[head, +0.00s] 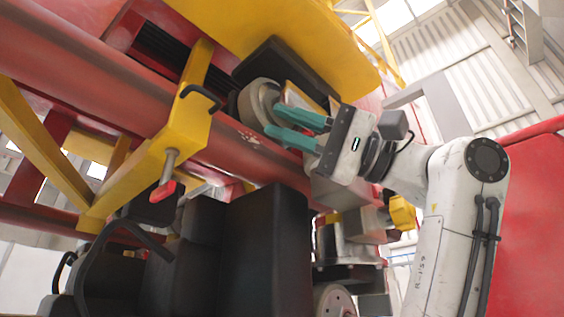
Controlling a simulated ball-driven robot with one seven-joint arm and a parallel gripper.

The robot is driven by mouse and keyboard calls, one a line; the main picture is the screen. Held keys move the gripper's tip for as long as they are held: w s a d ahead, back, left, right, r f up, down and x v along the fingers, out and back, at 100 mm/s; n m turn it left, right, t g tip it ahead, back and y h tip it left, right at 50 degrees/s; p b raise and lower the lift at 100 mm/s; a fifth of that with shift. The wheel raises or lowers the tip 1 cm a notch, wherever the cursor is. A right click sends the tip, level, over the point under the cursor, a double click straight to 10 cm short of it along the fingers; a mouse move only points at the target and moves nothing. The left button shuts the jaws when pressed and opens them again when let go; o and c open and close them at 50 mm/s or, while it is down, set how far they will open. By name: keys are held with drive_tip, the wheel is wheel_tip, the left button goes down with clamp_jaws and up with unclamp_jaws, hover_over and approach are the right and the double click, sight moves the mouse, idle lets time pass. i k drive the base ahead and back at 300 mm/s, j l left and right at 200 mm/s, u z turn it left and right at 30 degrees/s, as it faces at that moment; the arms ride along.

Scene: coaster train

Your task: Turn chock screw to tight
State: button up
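The chock screw (171,164) hangs below a yellow clamp (186,125) at the left, with a grey shaft and a red handle (163,191) at its lower end. The clamp sits against the red track tube (90,70) and has a black loop handle on its side. My gripper (272,119) is to the right of the screw and higher in the picture, clearly apart from it. Its two teal fingers are spread and point left, with nothing seen held between them. The fingertips overlap a pale wheel in the picture; I cannot tell whether they touch it.
The pale wheel (257,98) sits under the yellow train body (270,30). Black seats (262,240) fill the space below the track, with a black bar (90,262) at the lower left. Yellow beams (40,145) cross at the left. A red panel (530,220) stands at the right.

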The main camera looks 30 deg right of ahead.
sight(167, 187)
drive_tip(key=k+l, duration=0.1)
drive_tip(key=l, duration=0.25)
drive_tip(key=k+l, duration=0.1)
drive_tip(key=l, duration=0.2)
drive_tip(key=k+l, duration=0.15)
drive_tip(key=l, duration=0.2)
drive_tip(key=k+l, duration=0.1)
drive_tip(key=l, duration=0.25)
